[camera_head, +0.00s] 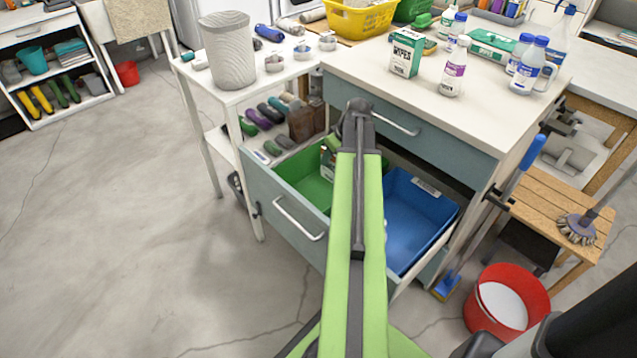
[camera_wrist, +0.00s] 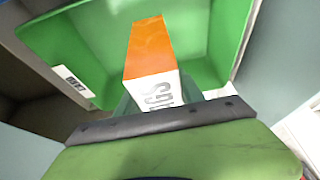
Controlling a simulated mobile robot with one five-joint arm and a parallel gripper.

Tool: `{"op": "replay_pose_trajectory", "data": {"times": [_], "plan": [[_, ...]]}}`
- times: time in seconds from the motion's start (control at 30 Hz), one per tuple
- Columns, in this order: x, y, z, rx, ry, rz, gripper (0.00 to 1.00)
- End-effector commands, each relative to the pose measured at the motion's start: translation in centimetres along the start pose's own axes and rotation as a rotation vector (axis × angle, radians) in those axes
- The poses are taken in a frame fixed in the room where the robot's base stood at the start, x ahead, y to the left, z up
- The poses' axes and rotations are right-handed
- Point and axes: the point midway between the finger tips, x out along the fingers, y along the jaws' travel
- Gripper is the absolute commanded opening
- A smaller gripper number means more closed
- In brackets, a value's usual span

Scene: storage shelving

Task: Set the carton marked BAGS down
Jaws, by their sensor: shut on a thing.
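The carton marked BAGS shows in the wrist view (camera_wrist: 150,48), with an orange face and a white face whose dark letters are partly hidden. My gripper (camera_wrist: 157,98) is shut on it, with a finger on each side. The carton is over or within the green bin (camera_wrist: 82,50); I cannot tell whether it touches the floor. In the head view the green bin (camera_head: 303,184) sits in the left part of the open drawer (camera_head: 284,222). My arm hides much of the bin and my gripper there.
A blue bin (camera_head: 418,215) fills the drawer's right part. The counter (camera_head: 450,110) above holds a wipes carton (camera_head: 406,52) and several bottles. A white side table (camera_head: 270,75) stands left. A red bucket (camera_head: 507,298) is at lower right. Floor at left is clear.

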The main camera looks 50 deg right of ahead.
Motion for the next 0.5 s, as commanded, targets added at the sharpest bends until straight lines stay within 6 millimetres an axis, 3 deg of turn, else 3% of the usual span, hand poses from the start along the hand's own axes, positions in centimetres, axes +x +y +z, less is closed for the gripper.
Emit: {"op": "replay_pose_trajectory", "data": {"times": [0.03, 0.2, 0.5], "plan": [[2.1, -1.1, -0.3, -0.004, 0.001, -0.001, 0.07], [5.0, -3.7, -2.1, -0.003, -0.001, -0.001, 0.07], [5.9, -4.7, -2.9, 0.0, 0.0, 0.0, 0.07]]}}
